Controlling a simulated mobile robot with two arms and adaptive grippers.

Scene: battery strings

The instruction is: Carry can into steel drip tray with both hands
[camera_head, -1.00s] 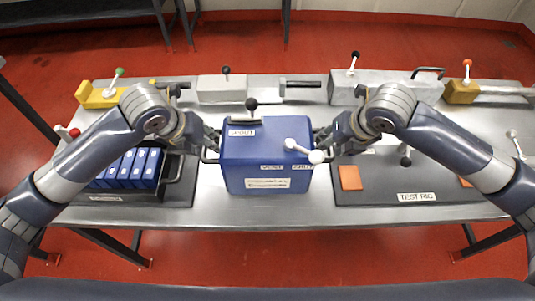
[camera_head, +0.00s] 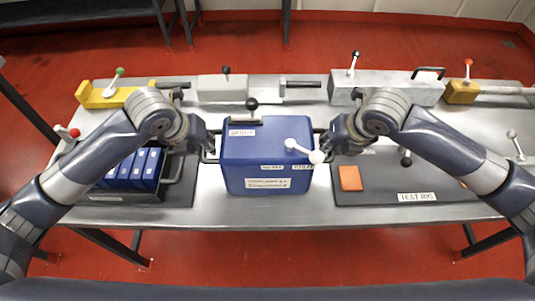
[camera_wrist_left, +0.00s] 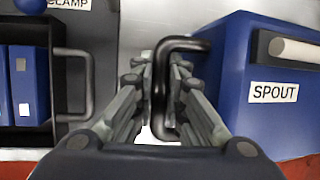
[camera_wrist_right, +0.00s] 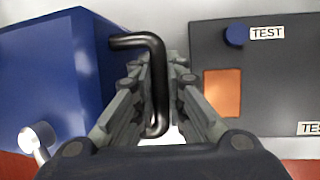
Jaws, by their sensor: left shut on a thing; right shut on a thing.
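The can is a blue box (camera_head: 262,160) with SPOUT and other labels, standing upright near the middle of the steel bench. It has a black bar handle on each side. My left gripper (camera_head: 208,143) is shut on the left handle (camera_wrist_left: 160,95), which passes between its fingers in the left wrist view. My right gripper (camera_head: 327,142) is shut on the right handle (camera_wrist_right: 157,90), seen between its fingers in the right wrist view. The can appears to rest on the bench; any small gap beneath is hidden. I cannot identify a steel drip tray in these views.
A dark crate of blue battery blocks (camera_head: 130,168) stands close left of the can. The dark TEST RIG plate (camera_head: 380,185), with an orange patch (camera_head: 350,178), lies to the right. Grey fixtures (camera_head: 222,88) and a yellow one (camera_head: 100,95) line the back.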

